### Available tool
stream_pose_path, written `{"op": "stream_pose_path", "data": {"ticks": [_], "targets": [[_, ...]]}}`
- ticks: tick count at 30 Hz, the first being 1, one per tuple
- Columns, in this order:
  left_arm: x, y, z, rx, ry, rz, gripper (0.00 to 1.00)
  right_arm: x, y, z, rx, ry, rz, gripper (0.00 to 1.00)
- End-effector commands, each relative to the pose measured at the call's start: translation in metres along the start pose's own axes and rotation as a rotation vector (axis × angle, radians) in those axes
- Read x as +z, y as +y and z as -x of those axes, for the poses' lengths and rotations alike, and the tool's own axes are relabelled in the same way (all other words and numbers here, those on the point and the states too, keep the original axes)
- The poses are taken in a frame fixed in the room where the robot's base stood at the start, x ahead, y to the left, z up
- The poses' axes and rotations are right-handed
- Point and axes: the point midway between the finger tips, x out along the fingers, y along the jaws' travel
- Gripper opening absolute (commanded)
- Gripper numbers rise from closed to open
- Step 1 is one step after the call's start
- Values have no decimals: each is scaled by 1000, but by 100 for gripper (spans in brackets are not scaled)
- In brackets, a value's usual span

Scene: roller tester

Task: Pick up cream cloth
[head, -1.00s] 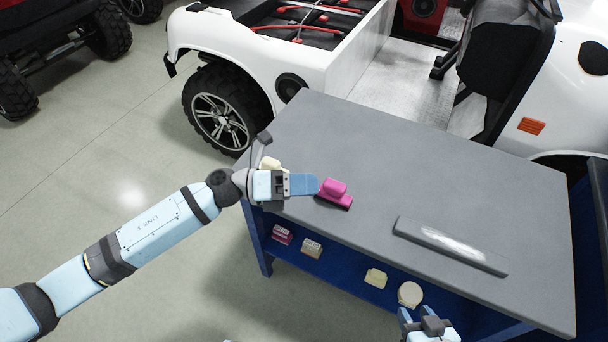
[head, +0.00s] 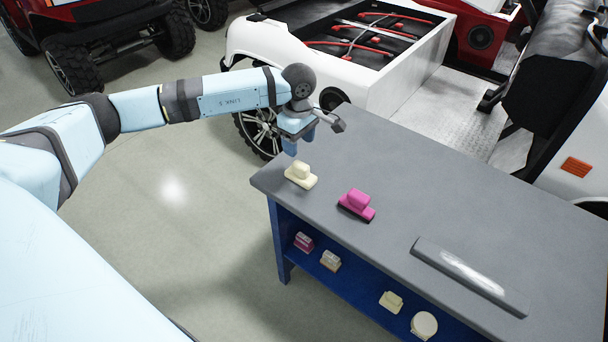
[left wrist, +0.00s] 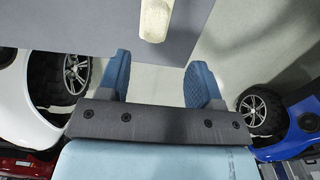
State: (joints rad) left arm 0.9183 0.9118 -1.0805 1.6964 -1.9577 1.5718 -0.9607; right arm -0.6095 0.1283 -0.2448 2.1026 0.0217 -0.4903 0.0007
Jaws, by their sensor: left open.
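The cream cloth (head: 300,176) is a small pale block with a raised grip, lying on the grey tabletop (head: 395,205) near its left corner. In the left wrist view part of the cream cloth (left wrist: 155,20) shows at the top edge, beyond the fingertips and roughly in line with the gap between them. My left gripper (head: 297,143) points down just above and behind the cloth in the head view, apart from it. In the left wrist view its blue fingers (left wrist: 158,72) are spread with nothing between them. My right gripper is not in view.
A pink block (head: 357,203) sits on the table right of the cream cloth. A long grey bar (head: 468,277) lies farther right. Several small items stand on the blue shelf (head: 355,287) below. A white vehicle (head: 345,82) stands close behind the table.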

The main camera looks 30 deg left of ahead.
Motion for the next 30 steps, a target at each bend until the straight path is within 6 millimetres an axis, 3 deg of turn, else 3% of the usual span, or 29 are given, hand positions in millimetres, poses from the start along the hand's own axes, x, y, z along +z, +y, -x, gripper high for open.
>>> {"op": "stream_pose_path", "data": {"ticks": [3,14,22,30], "targets": [[1,0,-24,-2,-2,0,60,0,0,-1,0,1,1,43],[1,2,-50,0,-3,0,60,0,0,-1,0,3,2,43],[0,6,-89,0,-4,0,60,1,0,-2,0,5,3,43],[0,6,-94,2,-4,-1,60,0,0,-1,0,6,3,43]]}}
